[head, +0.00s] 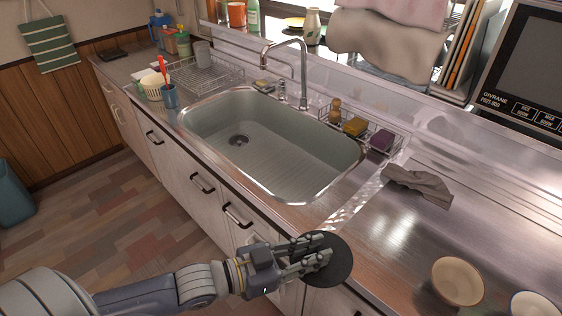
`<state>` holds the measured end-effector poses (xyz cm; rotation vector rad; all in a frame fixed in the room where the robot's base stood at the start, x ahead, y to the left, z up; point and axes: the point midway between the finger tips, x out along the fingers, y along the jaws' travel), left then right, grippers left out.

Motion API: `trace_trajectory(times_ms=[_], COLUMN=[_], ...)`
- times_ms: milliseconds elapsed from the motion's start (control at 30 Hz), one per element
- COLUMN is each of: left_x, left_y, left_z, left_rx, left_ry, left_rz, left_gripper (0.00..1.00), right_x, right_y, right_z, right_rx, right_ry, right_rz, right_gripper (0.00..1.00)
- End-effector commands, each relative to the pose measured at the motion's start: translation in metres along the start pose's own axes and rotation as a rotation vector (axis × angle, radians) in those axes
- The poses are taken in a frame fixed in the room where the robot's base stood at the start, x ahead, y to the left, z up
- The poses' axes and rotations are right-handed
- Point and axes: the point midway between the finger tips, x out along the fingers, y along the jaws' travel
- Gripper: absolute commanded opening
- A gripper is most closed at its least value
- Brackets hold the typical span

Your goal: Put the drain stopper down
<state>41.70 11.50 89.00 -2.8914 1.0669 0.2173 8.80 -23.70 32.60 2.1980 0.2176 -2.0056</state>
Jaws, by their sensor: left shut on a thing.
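The drain stopper (341,262) is a flat dark disc. My left gripper (322,249) is shut on it and holds it at the front edge of the counter, to the right of and in front of the sink. The fingers cover part of the disc. The sink (270,165) is a wide steel basin with a dark drain (239,140) near its left side. I cannot tell how far the stopper is above the counter. My right gripper is not in view.
Two bowls (458,281) (533,305) stand on the counter at the right. A grey cloth (418,184) lies behind them. A faucet (303,75) and a sponge rack (362,128) line the sink's back edge. The counter (385,250) between cloth and stopper is clear.

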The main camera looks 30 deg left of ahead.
Motion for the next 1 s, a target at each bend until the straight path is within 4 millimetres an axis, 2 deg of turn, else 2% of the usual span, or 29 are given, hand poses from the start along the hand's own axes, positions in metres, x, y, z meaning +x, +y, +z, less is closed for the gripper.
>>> trace_trajectory(times_ms=[667, 867, 1000], left_x=[0.002, 0.011, 0.016], left_y=[0.001, 0.0, -0.011], left_z=[-0.003, -0.02, -0.038], left_rx=[-0.002, -0.019, -0.038], left_ry=[0.004, 0.009, 0.01], left_rz=[-0.007, -0.079, -0.189], left_gripper=[0.0, 0.0, 0.0], right_x=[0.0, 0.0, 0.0], right_y=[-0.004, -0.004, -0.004], right_z=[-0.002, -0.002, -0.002], right_rx=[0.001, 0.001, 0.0], right_ry=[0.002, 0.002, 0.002], right_rz=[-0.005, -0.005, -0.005], right_gripper=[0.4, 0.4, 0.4])
